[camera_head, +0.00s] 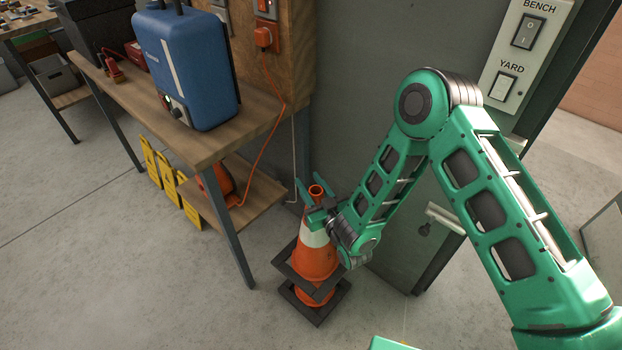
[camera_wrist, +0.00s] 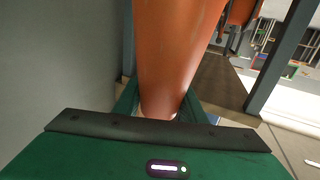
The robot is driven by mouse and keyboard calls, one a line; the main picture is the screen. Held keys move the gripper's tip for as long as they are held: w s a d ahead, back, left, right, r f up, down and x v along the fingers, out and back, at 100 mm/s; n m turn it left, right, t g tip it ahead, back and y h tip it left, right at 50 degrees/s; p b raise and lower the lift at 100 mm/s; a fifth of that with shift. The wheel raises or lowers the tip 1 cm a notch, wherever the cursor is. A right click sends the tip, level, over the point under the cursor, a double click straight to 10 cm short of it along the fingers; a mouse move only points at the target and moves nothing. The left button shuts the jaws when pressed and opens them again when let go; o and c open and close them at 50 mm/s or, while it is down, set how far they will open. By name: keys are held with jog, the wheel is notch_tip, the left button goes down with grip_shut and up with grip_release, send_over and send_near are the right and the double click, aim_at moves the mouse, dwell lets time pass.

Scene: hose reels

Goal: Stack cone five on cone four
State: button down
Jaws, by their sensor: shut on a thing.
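My gripper (camera_head: 317,208) is shut on an orange cone (camera_head: 315,262) with a white band, near its narrow top; I take it as cone five, though no number shows. Its black square base is above the black base (camera_head: 318,314) of a lower cone (camera_head: 312,295), likely cone four. A short stretch of the lower cone's orange body shows between the two bases; the rest is hidden, apparently inside the held cone. In the wrist view the held cone (camera_wrist: 174,50) fills the middle between the fingers (camera_wrist: 158,108).
A wooden workbench (camera_head: 195,140) with a blue box (camera_head: 188,65) stands left of the cones, its metal leg close by. Yellow floor signs (camera_head: 168,182) are beneath it. A grey wall panel (camera_head: 375,65) rises just behind the cones. The floor in front is clear.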

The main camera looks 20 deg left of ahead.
aim_at(323, 252)
notch_tip(323, 252, down, 24)
jog(key=shift+f, duration=0.2)
dwell(2.5)
jog(key=shift+s+f, duration=0.1)
jog(key=shift+f, duration=0.05)
jog(key=c, duration=1)
grip_release()
jog(key=shift+c, duration=0.2)
jog(key=shift+d+f, duration=0.1)
jog(key=v, duration=1)
jog(key=shift+s+d, duration=0.15)
jog(key=shift+s, duration=0.05)
